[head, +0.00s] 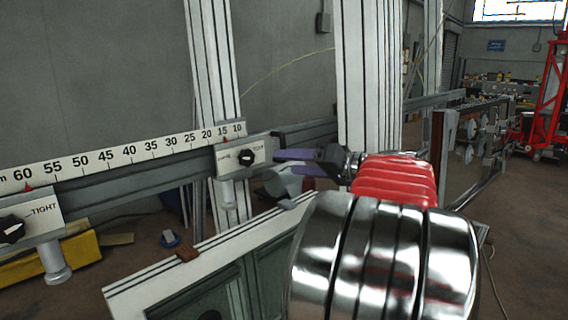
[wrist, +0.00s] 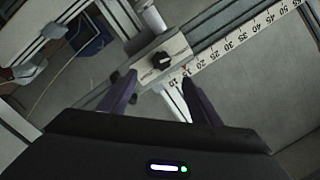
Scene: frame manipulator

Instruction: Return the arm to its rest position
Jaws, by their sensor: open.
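My arm reaches in from the lower right in the head view, with polished metal and red segments. My gripper (head: 278,163) is at its far end, with dark purple fingers pointing left toward a white slider block (head: 241,157) with a black knob. In the wrist view my gripper (wrist: 154,86) is open, and its two purple fingers are spread with nothing held between them. The slider block (wrist: 160,60) shows just beyond and between the fingertips in that view. I cannot tell whether a finger touches it.
A ruler rail (head: 125,150) runs across the left. White upright posts (head: 368,80) stand behind my arm. A framed panel (head: 205,270) lies below. A red machine (head: 550,100) stands far right.

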